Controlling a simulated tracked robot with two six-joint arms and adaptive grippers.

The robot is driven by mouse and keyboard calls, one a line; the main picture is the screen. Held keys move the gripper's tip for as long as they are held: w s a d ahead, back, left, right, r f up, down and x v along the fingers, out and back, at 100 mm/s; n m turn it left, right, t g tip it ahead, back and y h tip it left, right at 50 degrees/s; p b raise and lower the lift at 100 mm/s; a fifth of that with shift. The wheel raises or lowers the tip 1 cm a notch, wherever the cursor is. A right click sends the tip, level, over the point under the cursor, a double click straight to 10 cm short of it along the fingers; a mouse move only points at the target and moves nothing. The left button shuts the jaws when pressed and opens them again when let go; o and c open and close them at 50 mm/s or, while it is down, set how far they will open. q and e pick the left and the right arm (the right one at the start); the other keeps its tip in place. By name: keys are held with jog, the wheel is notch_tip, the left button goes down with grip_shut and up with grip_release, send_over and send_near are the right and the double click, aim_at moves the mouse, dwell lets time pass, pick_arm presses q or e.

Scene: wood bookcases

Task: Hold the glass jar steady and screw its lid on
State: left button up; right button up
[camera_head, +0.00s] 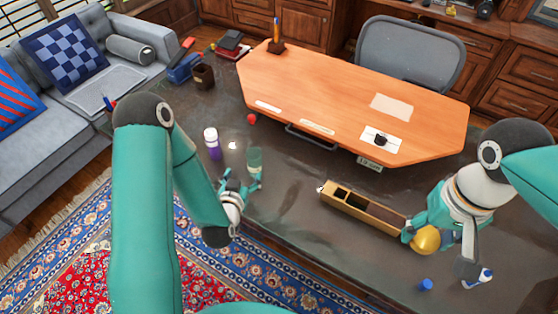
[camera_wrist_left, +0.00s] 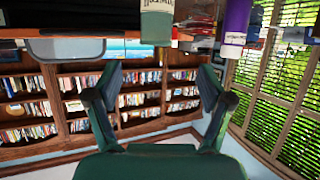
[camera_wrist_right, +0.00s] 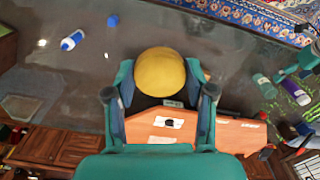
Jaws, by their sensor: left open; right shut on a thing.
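The glass jar (camera_head: 254,160) is greenish and stands upright on the dark tabletop. My left gripper (camera_head: 240,182) is open just in front of it, with the jar apart from the fingers. In the left wrist view the labelled jar (camera_wrist_left: 156,22) shows at the top, beyond the two spread fingers (camera_wrist_left: 160,75). The round yellow lid (camera_head: 425,240) is at the right, off the table's surface. My right gripper (camera_head: 412,230) is shut on the lid, which also shows between the fingers in the right wrist view (camera_wrist_right: 160,72). The jar's mouth is too small to make out.
A purple bottle (camera_head: 213,145) stands left of the jar. A long wooden organizer (camera_head: 362,209) lies between the jar and the lid. A blue cap (camera_head: 425,285) and a white-and-blue bottle (camera_head: 478,279) lie at the front right. An orange desk (camera_head: 340,85) is behind.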

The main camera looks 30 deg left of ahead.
aim_at(252, 161)
jog(key=shift+w+d+f, duration=0.1)
jog(key=shift+d+f, duration=0.05)
jog(key=shift+f, duration=0.1)
pick_arm(q)
jog(key=b+x, duration=0.3)
jog(key=b, duration=0.2)
jog(key=b+x, duration=0.3)
jog(key=b, duration=0.3)
jog(key=shift+w+d+f, duration=0.1)
jog(key=shift+w+d, duration=0.05)
jog(key=shift+w, duration=0.2)
jog(key=shift+w+f, duration=0.15)
jog(key=shift+w, duration=0.05)
pick_arm(e)
notch_tip(252, 161, down, 10)
jog(key=shift+f, duration=0.25)
